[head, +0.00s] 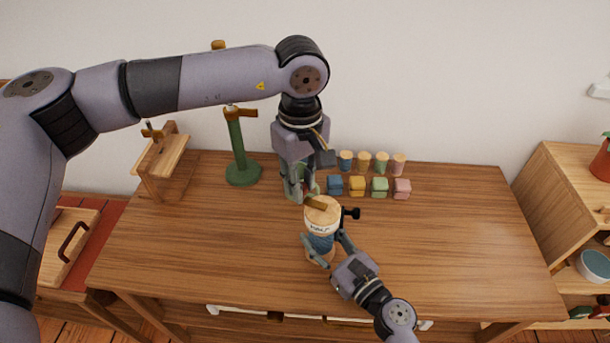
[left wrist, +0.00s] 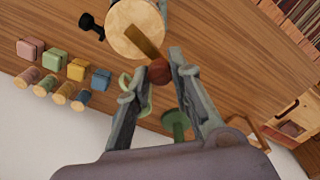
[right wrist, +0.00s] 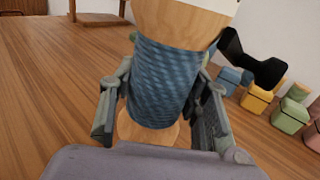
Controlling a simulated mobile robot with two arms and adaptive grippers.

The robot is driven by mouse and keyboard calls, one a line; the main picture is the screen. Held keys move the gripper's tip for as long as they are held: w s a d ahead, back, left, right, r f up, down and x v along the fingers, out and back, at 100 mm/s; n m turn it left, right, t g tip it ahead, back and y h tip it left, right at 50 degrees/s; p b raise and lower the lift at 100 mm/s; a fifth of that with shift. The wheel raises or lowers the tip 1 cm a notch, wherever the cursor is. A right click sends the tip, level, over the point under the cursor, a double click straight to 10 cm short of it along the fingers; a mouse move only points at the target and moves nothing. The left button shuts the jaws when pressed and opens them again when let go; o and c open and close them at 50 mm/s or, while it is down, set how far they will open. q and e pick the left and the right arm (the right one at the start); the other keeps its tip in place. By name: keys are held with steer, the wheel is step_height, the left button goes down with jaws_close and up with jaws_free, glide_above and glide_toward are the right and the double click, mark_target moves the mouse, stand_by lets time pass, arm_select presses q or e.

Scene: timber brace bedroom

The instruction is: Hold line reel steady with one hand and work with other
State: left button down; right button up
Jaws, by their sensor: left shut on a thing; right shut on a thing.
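The line reel (head: 322,218) stands upright on the wooden table, a pale wooden spool wound with blue line (right wrist: 160,85). A brass-coloured crank arm (left wrist: 146,42) lies across its round wooden top (left wrist: 128,22) and ends in a reddish-brown knob (left wrist: 160,72). A black knob (head: 351,213) sticks out from the reel's side. My right gripper (head: 330,252) is shut around the blue-wound body, one finger on each side. My left gripper (head: 305,192) reaches down behind the reel. In the left wrist view, its fingers (left wrist: 165,85) are shut on the crank knob.
Small coloured blocks (head: 357,186) and several coloured spools (head: 363,162) stand in rows behind the reel. A green post stand (head: 241,172) and a wooden bracket (head: 162,165) stand at the back left. The table's right side (head: 460,240) is clear. A shelf (head: 555,200) stands beyond it.

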arm_select(q)
steer(key=s+d+n, duration=0.2)
steer(key=n, duration=0.8)
steer(key=s+d+n, duration=0.1)
steer(key=s+n, duration=0.2)
steer(key=n, duration=0.7)
steer(key=shift+s+d, duration=0.35)
steer(key=c, duration=1.4)
jaws_free()
